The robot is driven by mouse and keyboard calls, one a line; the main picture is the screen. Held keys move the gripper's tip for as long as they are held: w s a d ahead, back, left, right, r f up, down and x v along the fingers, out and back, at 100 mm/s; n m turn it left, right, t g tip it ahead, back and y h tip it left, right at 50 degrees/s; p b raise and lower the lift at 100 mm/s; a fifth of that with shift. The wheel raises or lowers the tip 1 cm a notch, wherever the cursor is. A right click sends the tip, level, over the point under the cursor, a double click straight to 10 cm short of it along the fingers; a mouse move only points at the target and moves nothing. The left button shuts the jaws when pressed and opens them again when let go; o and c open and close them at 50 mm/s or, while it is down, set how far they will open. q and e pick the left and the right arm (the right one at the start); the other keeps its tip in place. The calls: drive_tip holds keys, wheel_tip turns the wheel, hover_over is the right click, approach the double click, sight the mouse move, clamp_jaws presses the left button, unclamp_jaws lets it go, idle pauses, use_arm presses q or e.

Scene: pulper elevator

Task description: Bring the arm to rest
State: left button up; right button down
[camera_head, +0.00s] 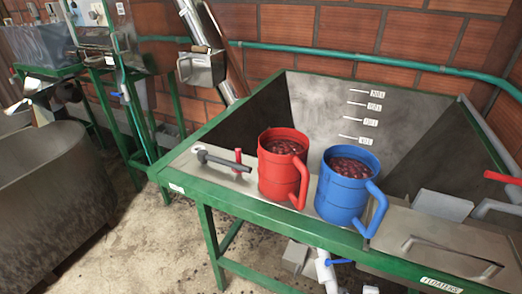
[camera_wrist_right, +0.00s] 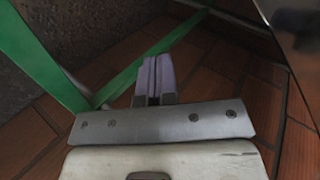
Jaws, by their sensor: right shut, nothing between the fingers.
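My right gripper (camera_wrist_right: 153,78) shows in the right wrist view. Its two pale fingers are pressed together with nothing between them. It hangs in free space beside a green frame leg, with reddish-brown brick or tile behind it. My right gripper is not seen in the head view. My left gripper is in neither view.
A red mug (camera_head: 283,168) and a blue mug (camera_head: 346,187), both filled with dark red cherries, stand on the front ledge of a green-framed metal hopper (camera_head: 325,105). A lidded box (camera_head: 440,240) labelled floaters is at right. A large metal tub (camera_head: 55,190) stands left; floor between is clear.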

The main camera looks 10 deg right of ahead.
drive_tip(key=s+a+r+n+t+y+p, duration=0.1)
drive_tip(key=s+a+r+n+y, duration=0.2)
drive_tip(key=a+r+n, duration=0.4)
drive_tip(key=s+a+r+n+y+p, duration=0.15)
drive_tip(key=r+n+y, duration=0.3)
drive_tip(key=n, duration=0.45)
drive_tip(key=s+a+r+n+g+p, duration=0.1)
drive_tip(key=s+a+r+n+g, duration=0.3)
drive_tip(key=s+a+r, duration=0.6)
drive_tip(key=s+a+r+n+g+p, duration=0.15)
drive_tip(key=s+a+r+n, duration=0.4)
drive_tip(key=s+a, duration=0.8)
use_arm(q)
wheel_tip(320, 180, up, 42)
drive_tip(key=p, duration=3.7)
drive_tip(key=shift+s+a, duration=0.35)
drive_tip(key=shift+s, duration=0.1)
use_arm(e)
wheel_tip(320, 180, up, 38)
drive_tip(key=shift+d, duration=0.3)
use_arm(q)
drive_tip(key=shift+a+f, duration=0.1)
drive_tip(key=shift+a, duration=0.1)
use_arm(e)
drive_tip(key=shift+s, duration=0.1)
